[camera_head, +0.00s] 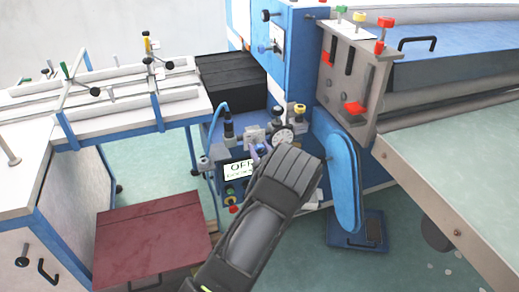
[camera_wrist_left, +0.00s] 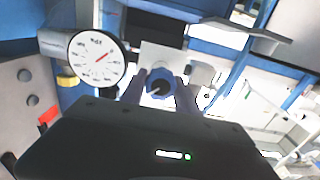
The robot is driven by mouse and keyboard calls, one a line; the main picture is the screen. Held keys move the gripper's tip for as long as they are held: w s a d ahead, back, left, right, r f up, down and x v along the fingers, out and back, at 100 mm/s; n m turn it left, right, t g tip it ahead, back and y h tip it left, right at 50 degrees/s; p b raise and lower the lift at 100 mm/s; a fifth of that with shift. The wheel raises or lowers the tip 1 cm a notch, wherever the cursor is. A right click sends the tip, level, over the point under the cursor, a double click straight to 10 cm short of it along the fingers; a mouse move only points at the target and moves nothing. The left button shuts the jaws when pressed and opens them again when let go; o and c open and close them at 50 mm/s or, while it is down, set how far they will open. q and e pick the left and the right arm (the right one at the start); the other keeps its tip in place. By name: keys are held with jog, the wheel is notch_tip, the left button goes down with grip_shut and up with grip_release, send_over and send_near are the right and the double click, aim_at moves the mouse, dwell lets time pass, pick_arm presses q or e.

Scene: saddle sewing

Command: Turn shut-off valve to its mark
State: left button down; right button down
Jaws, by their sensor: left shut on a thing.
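The shut-off valve shows in the left wrist view as a round blue knob (camera_wrist_left: 160,88) with a dark mark at its middle, in front of a pale plate. My left gripper (camera_wrist_left: 160,92) has one finger on each side of the knob and is shut on it. In the head view my left gripper (camera_head: 259,152) reaches up to the small panel below the blue machine, and its dark wrist hides most of the valve. I cannot make out the valve's mark. My right gripper is not in view.
A round white gauge (camera_head: 283,137) is close beside the gripper, and large in the left wrist view (camera_wrist_left: 97,58). A white sign (camera_head: 240,170) and coloured buttons are left of the wrist. A blue lever-shaped cover (camera_head: 338,175) stands to the right. A dark red box top (camera_head: 150,240) is lower left.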

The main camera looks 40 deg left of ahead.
pick_arm(q)
jog(key=shift+f+n+b, duration=0.2)
jog(key=shift+n+b, duration=0.3)
jog(key=shift+b, duration=0.3)
jog(key=n+b, duration=0.2)
jog(key=b, duration=0.2)
jog(key=n+b, duration=0.3)
jog(key=b, duration=0.1)
jog(key=n+b, duration=0.3)
jog(key=b, duration=0.2)
jog(key=shift+s+a+f, duration=0.1)
jog(key=shift+s+f, duration=0.05)
jog(key=shift+f, duration=0.15)
jog(key=n+b, duration=0.8)
jog(key=b, duration=0.5)
jog(key=shift+r+n+b, duration=0.2)
jog(key=shift+n+b, duration=0.4)
jog(key=shift+b, duration=0.1)
jog(key=c, duration=0.9)
grip_release()
jog(key=shift+r, duration=0.1)
